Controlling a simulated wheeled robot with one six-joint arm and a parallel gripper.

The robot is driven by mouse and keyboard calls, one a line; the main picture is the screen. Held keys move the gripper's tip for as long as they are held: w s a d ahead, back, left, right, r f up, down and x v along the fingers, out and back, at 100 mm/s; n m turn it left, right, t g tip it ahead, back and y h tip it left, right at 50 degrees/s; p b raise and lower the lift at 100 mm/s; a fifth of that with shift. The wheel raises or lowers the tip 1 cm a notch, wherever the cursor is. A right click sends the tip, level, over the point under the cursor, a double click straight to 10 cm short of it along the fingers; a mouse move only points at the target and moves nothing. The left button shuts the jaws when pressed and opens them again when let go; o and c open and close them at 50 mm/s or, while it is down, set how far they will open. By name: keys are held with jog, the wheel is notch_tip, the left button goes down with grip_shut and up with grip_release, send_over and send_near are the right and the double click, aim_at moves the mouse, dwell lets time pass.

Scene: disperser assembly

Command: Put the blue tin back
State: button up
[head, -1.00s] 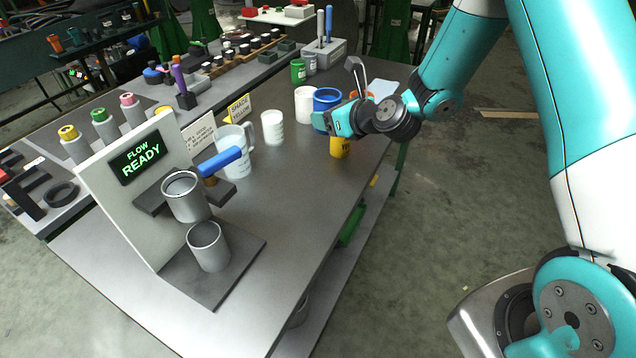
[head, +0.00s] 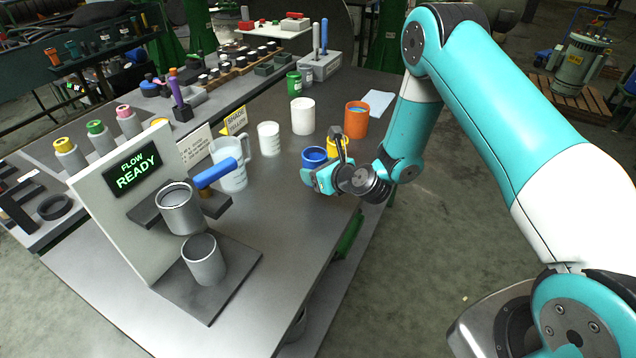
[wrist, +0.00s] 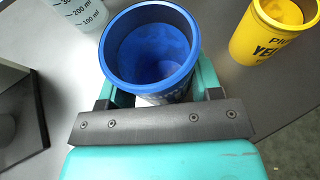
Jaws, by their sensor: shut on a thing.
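The blue tin (head: 314,157) is upright between the fingers of my gripper (head: 324,175), which is shut on it. In the wrist view the tin (wrist: 150,88) is seen from above, open-topped with blue inside. My gripper's fingers (wrist: 158,92) press on its two sides.
The yellow tin is close by on the right in the wrist view (wrist: 275,28). An orange tin (head: 356,120) and a white tin (head: 302,117) stand further back. A small beaker (head: 268,138), a jug (head: 232,172) and the flow stand (head: 130,215) are left. The front bench top is clear.

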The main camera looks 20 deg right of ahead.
jog(key=shift+f, duration=2.1)
jog(key=shift+f, duration=0.1)
jog(key=o, duration=1.1)
jog(key=shift+c, duration=0.2)
